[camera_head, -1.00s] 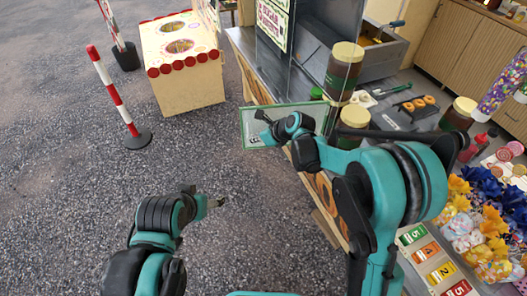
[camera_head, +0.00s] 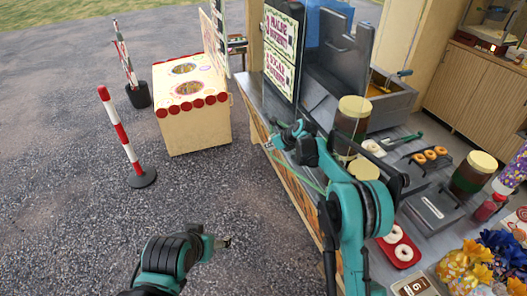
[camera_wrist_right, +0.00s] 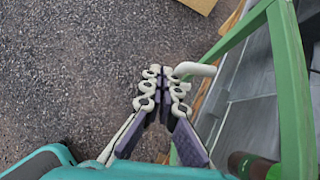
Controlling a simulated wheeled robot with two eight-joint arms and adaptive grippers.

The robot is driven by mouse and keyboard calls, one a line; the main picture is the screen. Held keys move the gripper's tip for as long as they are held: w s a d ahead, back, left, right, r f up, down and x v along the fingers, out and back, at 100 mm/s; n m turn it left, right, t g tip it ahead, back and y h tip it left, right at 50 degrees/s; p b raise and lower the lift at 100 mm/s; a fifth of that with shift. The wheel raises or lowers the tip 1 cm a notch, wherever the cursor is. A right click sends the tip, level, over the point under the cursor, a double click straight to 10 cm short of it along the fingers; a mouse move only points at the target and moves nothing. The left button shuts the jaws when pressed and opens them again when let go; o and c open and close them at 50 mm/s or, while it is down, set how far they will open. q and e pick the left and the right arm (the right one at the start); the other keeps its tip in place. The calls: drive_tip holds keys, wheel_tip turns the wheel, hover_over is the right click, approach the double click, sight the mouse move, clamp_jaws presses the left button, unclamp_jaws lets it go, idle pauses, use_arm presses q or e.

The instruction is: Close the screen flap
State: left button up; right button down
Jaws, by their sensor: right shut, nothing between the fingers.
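The screen flap (camera_wrist_right: 290,75) is a clear pane in a green frame, filling the right side of the right wrist view. In the head view only thin green edges of it show, by the counter's front edge, mostly behind my right arm. My right gripper (camera_head: 268,146) is shut and empty at the counter's front edge. In the wrist view its fingertips (camera_wrist_right: 166,76) are beside a pale curved handle (camera_wrist_right: 200,69), left of the green frame; I cannot tell if they touch. My left gripper (camera_head: 224,242) is low over the gravel, too small to read.
The counter (camera_head: 405,205) carries jars (camera_head: 352,117), a red doughnut tray (camera_head: 398,247) and a fryer (camera_head: 385,100). A menu board (camera_head: 281,50) stands at its far end. A yellow game box (camera_head: 193,120) and a striped post (camera_head: 122,135) stand on open gravel.

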use_arm(q)
drive_tip(key=shift+w+d+r, duration=0.1)
drive_tip(key=shift+w+r, duration=0.05)
drive_tip(key=shift+r, duration=0.2)
use_arm(e)
drive_tip(key=w+d+m, duration=0.1)
drive_tip(key=w+d, duration=0.3)
drive_tip(key=w, duration=0.1)
drive_tip(key=shift+w+d+m+t+h, duration=0.25)
drive_tip(key=shift+d+m+t+h, duration=0.05)
drive_tip(key=shift+d+t+h, duration=0.1)
